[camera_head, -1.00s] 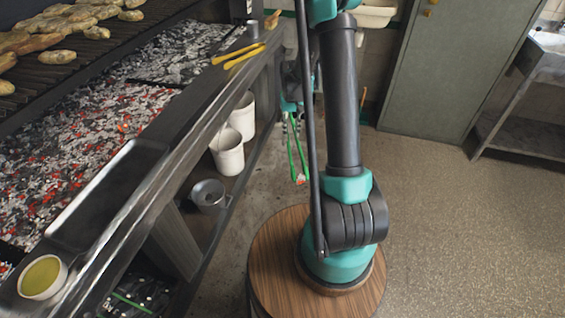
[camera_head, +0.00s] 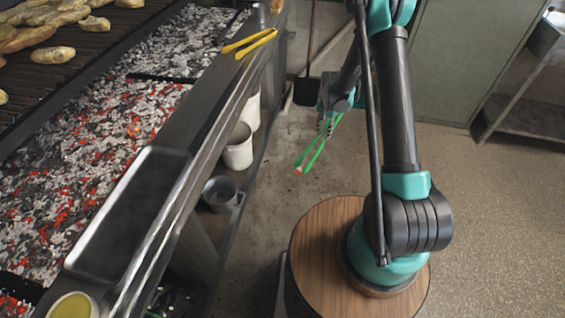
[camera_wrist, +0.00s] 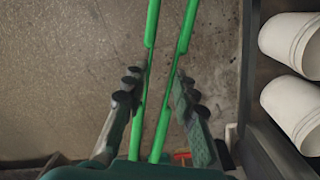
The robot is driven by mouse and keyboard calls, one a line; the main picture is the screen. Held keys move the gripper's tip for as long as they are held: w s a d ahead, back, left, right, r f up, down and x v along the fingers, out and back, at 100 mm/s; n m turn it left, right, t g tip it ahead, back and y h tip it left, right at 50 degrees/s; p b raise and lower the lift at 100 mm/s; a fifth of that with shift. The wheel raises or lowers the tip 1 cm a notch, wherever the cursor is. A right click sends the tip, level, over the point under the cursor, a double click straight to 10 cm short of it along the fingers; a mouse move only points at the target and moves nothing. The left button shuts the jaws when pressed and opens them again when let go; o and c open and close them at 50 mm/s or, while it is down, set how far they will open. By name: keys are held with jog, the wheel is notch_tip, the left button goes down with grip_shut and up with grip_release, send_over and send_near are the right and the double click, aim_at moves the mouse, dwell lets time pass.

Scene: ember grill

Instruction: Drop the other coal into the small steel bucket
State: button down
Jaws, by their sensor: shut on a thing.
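My gripper (camera_head: 328,118) is shut on a pair of green tongs (camera_head: 318,148), which slant down to the lower left over the floor in the head view. In the wrist view the gripper's fingers (camera_wrist: 158,88) close on both green tong arms, and the tong tips are out of frame. A small reddish glowing lump, seemingly the coal (camera_head: 298,171), is at the tong tips. The small steel bucket (camera_head: 219,190) stands on the low shelf under the grill, left of and apart from the tong tips. Its inside looks dark, and I cannot tell what it holds.
White buckets (camera_head: 238,152) stand behind the steel bucket, and show at right in the wrist view (camera_wrist: 290,100). The grill's metal front ledge (camera_head: 205,140) overhangs the shelf. Yellow tongs (camera_head: 248,43) lie on it. Glowing coals (camera_head: 70,170) fill the grill. Floor beside the shelf is clear.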

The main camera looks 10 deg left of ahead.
jog(key=s+a+f+m, duration=0.2)
jog(key=a+f+m, duration=0.2)
jog(key=a+f, duration=0.5)
jog(key=s+a+f+m, duration=0.3)
jog(key=a+f+m, duration=0.1)
jog(key=a+f, duration=0.55)
jog(key=s+a+f, duration=0.1)
jog(key=s+a, duration=0.1)
jog(key=a, duration=0.5)
jog(key=s+a+f, duration=0.1)
jog(key=a+f, duration=0.1)
jog(key=a, duration=0.5)
jog(key=shift+s+f+h, duration=0.25)
jog(key=shift+s+h, duration=0.05)
jog(key=shift+s, duration=0.1)
jog(key=c, duration=1.4)
grip_release()
jog(key=shift+o, duration=0.2)
jog(key=w+d+r, duration=0.2)
jog(key=d, duration=0.3)
jog(key=shift+d, duration=0.4)
